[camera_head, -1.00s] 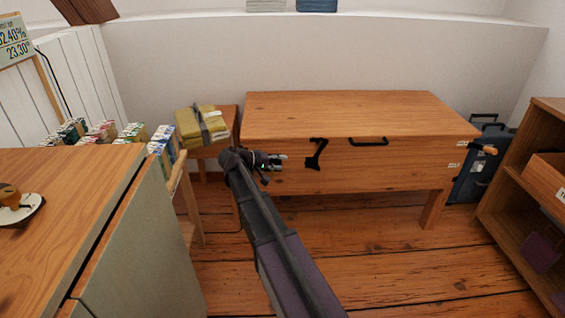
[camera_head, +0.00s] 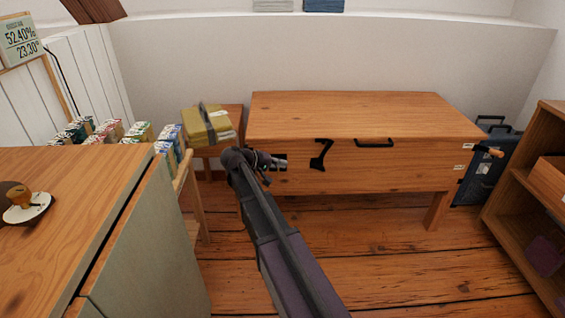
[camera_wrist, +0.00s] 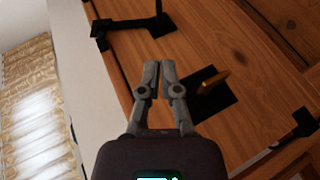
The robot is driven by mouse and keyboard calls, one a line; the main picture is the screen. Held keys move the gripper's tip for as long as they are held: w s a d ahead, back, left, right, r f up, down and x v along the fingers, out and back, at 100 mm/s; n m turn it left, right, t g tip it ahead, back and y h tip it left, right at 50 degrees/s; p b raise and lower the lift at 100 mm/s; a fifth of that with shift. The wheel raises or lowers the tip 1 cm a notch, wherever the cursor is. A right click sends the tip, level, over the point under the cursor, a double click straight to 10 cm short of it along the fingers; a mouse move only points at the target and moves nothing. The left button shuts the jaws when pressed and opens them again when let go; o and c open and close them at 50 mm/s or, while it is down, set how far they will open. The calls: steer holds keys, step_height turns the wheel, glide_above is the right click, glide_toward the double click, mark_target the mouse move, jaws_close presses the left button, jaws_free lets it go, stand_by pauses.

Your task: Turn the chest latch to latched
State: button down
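The wooden chest (camera_head: 400,165) stands against the back wall with its lid down. My gripper (camera_head: 278,161) is at the left part of its front. Beside the fingertips is a small black plate (camera_head: 281,167). In the wrist view, my gripper (camera_wrist: 160,68) has its fingers close together with nothing seen between them. Just right of them is a black plate with a brown peg-like lever (camera_wrist: 215,85), apart from the fingers in the picture.
A black bracket (camera_head: 321,154) and a black handle (camera_head: 374,143) are on the chest front. A wooden counter (camera_head: 60,200) is at the left, a shelf (camera_head: 530,200) at the right. The floor before the chest is clear.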

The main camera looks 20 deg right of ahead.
steer(key=s+a+r+y+p, duration=0.1)
steer(key=s+a+y+p, duration=0.5)
steer(key=s, duration=0.5)
steer(key=s+a+n+g+y+p, duration=0.1)
steer(key=s+a+y+p, duration=0.5)
steer(key=s+a, duration=0.3)
steer(key=shift+s+r+y+p, duration=0.35)
steer(key=shift+s+y, duration=0.25)
steer(key=shift+s, duration=0.65)
steer(key=shift+a, duration=0.2)
